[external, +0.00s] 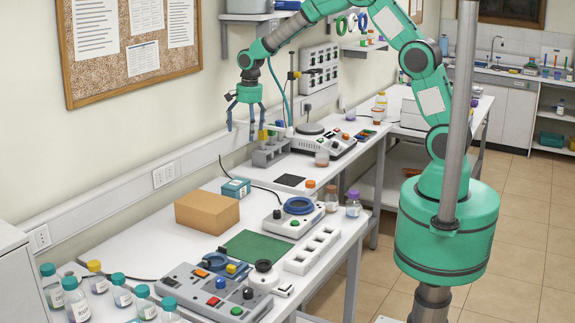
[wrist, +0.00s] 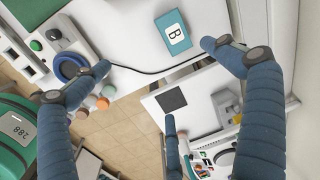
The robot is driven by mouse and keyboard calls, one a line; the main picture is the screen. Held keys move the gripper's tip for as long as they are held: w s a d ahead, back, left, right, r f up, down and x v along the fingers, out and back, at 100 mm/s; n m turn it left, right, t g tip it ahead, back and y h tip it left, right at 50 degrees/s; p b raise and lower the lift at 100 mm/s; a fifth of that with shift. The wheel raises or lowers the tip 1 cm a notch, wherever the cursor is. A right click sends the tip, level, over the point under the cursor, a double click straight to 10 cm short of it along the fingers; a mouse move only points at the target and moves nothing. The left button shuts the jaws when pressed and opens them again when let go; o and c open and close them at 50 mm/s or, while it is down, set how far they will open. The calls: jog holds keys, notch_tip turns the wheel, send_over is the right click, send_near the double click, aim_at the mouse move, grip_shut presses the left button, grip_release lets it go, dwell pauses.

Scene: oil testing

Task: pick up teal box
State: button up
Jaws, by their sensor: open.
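The teal box (external: 236,188) is small, with a white label on top, and sits on the near white bench beside a brown cardboard box. In the wrist view the teal box (wrist: 172,33) shows at the top, its label reading "B", between and beyond the spread left and right fingers. My gripper (external: 244,128) has blue fingers pointing down and is open and empty. It hangs well above the benches, behind the teal box, near a grey tube rack. The wrist view shows the gripper (wrist: 155,58) apart from the box.
The brown cardboard box (external: 207,212) stands left of the teal box. A device with a blue ring (external: 298,206) is to its right, and a green mat (external: 260,246) lies in front. The grey tube rack (external: 270,153) stands on the far bench. Several capped bottles line the near left.

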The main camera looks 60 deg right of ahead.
aim_at(239, 184)
jog(key=w+f+m+g+p, duration=0.1)
jog(key=w+f, duration=0.4)
jog(key=f, duration=0.5)
jog(key=shift+a+f+m+p, duration=0.25)
jog(key=shift+m+p, duration=0.25)
jog(key=shift+m, duration=0.4)
jog(key=shift+w+f, duration=0.1)
jog(key=shift+f+p, duration=0.35)
jog(key=shift+f, duration=3.9)
jog(key=shift+d+f, duration=0.1)
jog(key=shift+d+f+p, duration=0.1)
jog(key=shift+f+p, duration=0.4)
jog(key=shift+f, duration=2)
